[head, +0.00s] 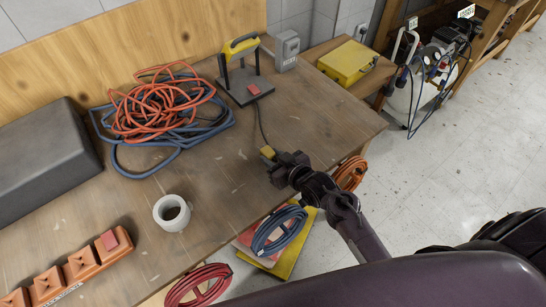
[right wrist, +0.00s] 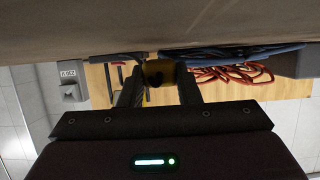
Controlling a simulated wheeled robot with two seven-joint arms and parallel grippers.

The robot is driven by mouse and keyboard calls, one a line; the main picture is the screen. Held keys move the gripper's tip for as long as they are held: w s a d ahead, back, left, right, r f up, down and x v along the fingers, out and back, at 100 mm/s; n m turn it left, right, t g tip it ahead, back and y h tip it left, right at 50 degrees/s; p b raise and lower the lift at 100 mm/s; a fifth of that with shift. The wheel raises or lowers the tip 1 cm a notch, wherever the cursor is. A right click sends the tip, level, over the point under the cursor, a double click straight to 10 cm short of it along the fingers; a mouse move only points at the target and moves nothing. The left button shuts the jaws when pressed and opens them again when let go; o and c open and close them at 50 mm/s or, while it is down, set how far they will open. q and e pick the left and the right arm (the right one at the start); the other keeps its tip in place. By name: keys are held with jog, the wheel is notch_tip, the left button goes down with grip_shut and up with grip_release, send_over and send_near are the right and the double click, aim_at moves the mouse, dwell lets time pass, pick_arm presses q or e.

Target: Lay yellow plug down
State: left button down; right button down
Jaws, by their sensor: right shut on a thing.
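The yellow plug (head: 267,152) is at the tip of my right gripper (head: 275,162), low at the right part of the wooden table (head: 215,160). In the right wrist view the plug (right wrist: 159,73) sits between the two dark fingers of the right gripper (right wrist: 160,85), which is shut on it. A dark cord (head: 262,125) runs from the plug back to a black stand with a yellow handle (head: 240,46). I cannot tell whether the plug touches the table top. My left gripper is not in view.
Coiled orange and blue hoses (head: 165,105) lie at the back left. A white tape roll (head: 172,213), an orange socket strip (head: 70,275) and a dark grey box (head: 40,160) are also on the table. Bare wood surrounds the plug on its left. The table's right edge is close by.

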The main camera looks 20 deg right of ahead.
jog(key=shift+f, duration=0.3)
jog(key=shift+f+b, duration=0.5)
jog(key=shift+f, duration=0.1)
jog(key=c, duration=1)
grip_release()
jog(key=v, duration=0.7)
jog(key=shift+s+d+r+b, duration=0.1)
jog(key=shift+s+r+b, duration=0.1)
jog(key=shift+s+b, duration=0.15)
jog(key=shift+s, duration=0.1)
